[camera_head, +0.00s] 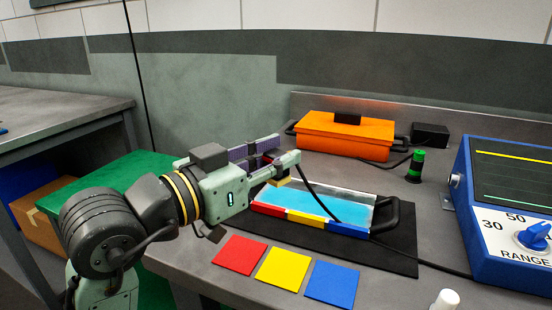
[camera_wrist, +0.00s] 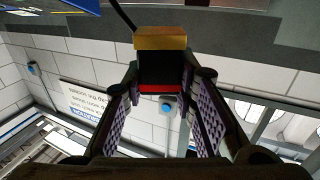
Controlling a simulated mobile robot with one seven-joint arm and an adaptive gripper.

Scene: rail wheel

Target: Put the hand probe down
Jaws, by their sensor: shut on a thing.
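The hand probe is a small block with a dark body, a red band and a tan face (camera_head: 279,181). My gripper (camera_head: 282,158) is shut on it and holds it in the air near the back left of the tray of blue liquid (camera_head: 364,229). In the wrist view the probe (camera_wrist: 161,72) sits between the two purple-padded fingers of my gripper (camera_wrist: 163,84), its tan end outward. A black cable runs from the probe across the tray. The fingers partly hide the probe in the head view.
Red (camera_head: 240,255), yellow (camera_head: 283,270) and blue (camera_head: 332,284) squares lie in front of the tray's black mat (camera_head: 398,262). An orange case (camera_head: 345,137), a black-green cylinder (camera_head: 415,165) and a blue instrument (camera_head: 503,220) stand behind and right. A white knob (camera_head: 446,299) stands at the front edge.

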